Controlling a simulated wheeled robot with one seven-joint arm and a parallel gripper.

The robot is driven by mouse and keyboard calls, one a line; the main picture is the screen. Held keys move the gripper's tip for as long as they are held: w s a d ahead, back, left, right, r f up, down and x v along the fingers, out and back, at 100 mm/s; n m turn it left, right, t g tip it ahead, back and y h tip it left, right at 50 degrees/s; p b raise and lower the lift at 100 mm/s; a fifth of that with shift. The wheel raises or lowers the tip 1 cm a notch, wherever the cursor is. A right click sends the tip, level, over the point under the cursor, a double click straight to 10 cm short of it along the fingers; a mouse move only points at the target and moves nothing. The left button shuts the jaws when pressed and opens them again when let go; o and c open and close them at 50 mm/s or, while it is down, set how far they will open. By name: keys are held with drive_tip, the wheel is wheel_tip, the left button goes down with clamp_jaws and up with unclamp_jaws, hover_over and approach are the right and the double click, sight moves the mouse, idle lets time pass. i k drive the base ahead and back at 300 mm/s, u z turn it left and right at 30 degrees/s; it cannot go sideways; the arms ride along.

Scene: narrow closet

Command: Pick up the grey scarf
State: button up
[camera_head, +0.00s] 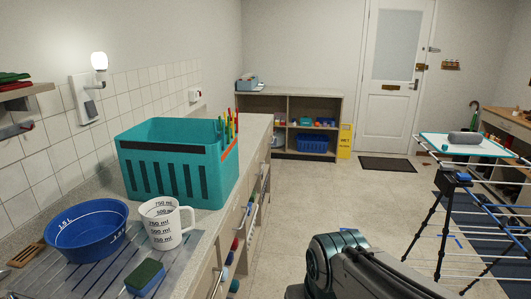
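A grey rolled bundle (464,138), which looks like the grey scarf, lies on a white board with a teal edge (482,152) at the right. The board sits on top of a metal drying rack. The bundle is small in the picture, so its folds cannot be made out. My arm shows at the bottom centre, well short of the rack. The fingers of my gripper are not in view.
A counter at left holds a teal basket (160,128), a blue bowl (92,238), a measuring jug (166,232) and a sponge (145,276). A dark tripod (441,215) stands before the rack.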

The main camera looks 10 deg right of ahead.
sight(453, 137)
drive_tip(key=z, duration=0.25)
drive_tip(key=i, duration=1.6)
drive_tip(key=z, duration=1.2)
drive_tip(key=i, duration=1.5)
drive_tip(key=z, duration=0.65)
